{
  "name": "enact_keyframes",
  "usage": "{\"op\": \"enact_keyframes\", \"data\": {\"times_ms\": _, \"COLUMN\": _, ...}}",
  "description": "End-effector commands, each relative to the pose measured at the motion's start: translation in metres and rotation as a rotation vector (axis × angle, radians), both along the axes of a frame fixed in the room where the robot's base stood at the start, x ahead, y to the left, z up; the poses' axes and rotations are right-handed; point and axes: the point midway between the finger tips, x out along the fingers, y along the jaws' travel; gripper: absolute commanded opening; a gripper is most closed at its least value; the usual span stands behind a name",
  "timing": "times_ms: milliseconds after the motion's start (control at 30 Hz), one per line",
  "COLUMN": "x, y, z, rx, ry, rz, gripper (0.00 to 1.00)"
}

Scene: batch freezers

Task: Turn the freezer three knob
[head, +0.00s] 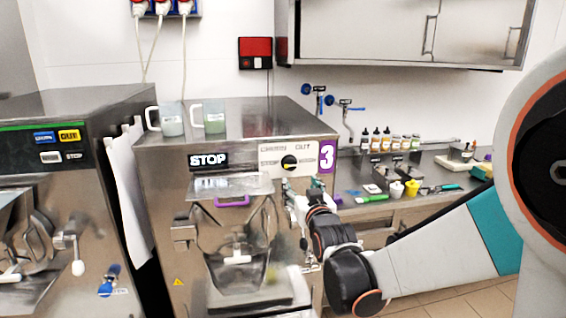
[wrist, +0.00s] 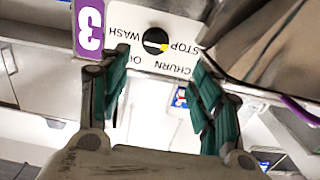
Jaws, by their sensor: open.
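The freezer three knob (head: 289,162) is a small round black dial with a yellow part. It sits on a white panel lettered CHURN, OUT, STOP and WASH, beside a purple "3" label (head: 326,157). In the wrist view the knob (wrist: 155,41) shows near the top between my fingertips, with the lettering upside down. My gripper (wrist: 160,62) is open and empty, its green-padded fingers on either side of the knob and apart from it. In the head view my gripper (head: 298,196) is just below the panel. I cannot tell how far the fingertips are from it.
A black STOP label (head: 209,160) is left of the panel. Two handled jugs stand on top of the freezer (head: 240,113). Another freezer (head: 65,120) stands at the left. A counter (head: 350,181) with bottles and small tools is at the right, under a wall cabinet (head: 400,30).

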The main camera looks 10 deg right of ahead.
Motion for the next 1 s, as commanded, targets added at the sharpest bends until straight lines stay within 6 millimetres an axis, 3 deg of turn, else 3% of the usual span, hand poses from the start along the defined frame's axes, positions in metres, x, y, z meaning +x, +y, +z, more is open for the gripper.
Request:
{"op": "enact_keyframes", "data": {"times_ms": 267, "x": 0.016, "y": 0.000, "z": 0.003, "rx": 0.000, "ry": -0.029, "rz": -0.001, "gripper": 0.58}}
{"op": "enact_keyframes", "data": {"times_ms": 800, "x": 0.114, "y": 0.000, "z": 0.002, "rx": 0.000, "ry": -0.027, "rz": -0.001, "gripper": 0.58}}
{"op": "enact_keyframes", "data": {"times_ms": 1000, "x": 0.136, "y": 0.000, "z": 0.002, "rx": 0.000, "ry": -0.027, "rz": -0.001, "gripper": 0.58}}
